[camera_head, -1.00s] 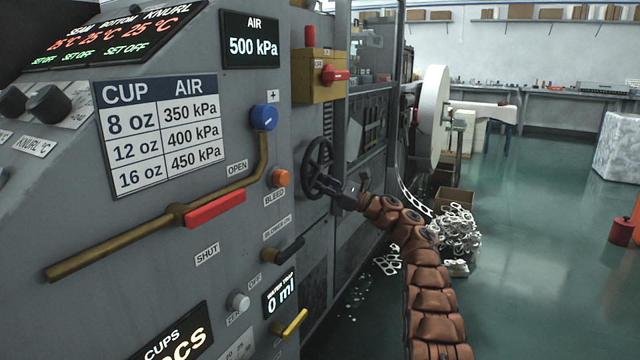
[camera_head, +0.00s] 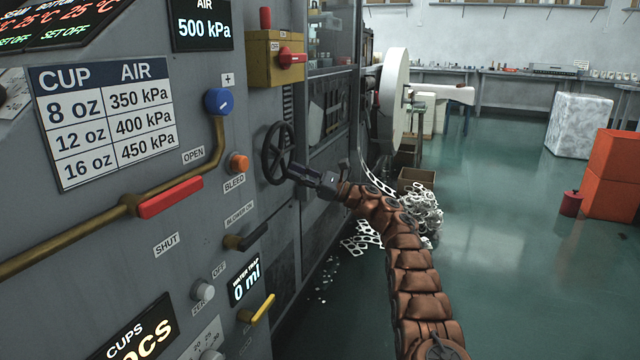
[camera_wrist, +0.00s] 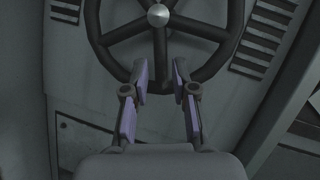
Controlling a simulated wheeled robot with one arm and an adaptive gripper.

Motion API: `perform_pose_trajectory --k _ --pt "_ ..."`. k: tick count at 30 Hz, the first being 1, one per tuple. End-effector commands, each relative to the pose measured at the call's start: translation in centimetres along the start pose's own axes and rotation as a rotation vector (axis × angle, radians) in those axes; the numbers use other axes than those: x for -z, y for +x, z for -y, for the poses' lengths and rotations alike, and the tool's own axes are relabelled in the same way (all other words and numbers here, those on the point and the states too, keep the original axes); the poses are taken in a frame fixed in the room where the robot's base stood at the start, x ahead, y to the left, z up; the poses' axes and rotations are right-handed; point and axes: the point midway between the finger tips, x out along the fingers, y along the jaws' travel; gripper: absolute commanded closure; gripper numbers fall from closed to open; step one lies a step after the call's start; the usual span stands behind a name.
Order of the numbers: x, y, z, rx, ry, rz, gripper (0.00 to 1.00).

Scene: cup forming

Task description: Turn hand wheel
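The hand wheel (camera_head: 268,158) is a dark spoked wheel on the grey machine's front panel. In the wrist view the hand wheel (camera_wrist: 103,42) fills the top, with a shiny hub and several spokes. My gripper (camera_head: 292,171) is at the wheel's lower right side in the head view. In the wrist view my gripper (camera_wrist: 160,77) is open, with its two purple-padded fingers apart. The wheel's lower spoke and bottom rim appear between and behind the fingertips. I cannot tell whether the fingers reach around the rim or touch it.
White scrap (camera_head: 422,215) lies on the floor behind my arm. Open floor is at right.

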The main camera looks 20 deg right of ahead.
Motion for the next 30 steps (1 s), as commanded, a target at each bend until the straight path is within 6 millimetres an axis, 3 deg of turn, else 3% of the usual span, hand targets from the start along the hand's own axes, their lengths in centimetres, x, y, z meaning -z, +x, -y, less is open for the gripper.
perform_pose_trajectory --k 9,15,30 --pt "0.0 -4.6 -0.1 -0.001 0.000 0.003 0.73" --pt "0.0 -6.6 -0.1 -0.002 0.001 0.002 0.73" --pt "0.0 -7.2 -0.1 -0.003 0.001 0.002 0.73"
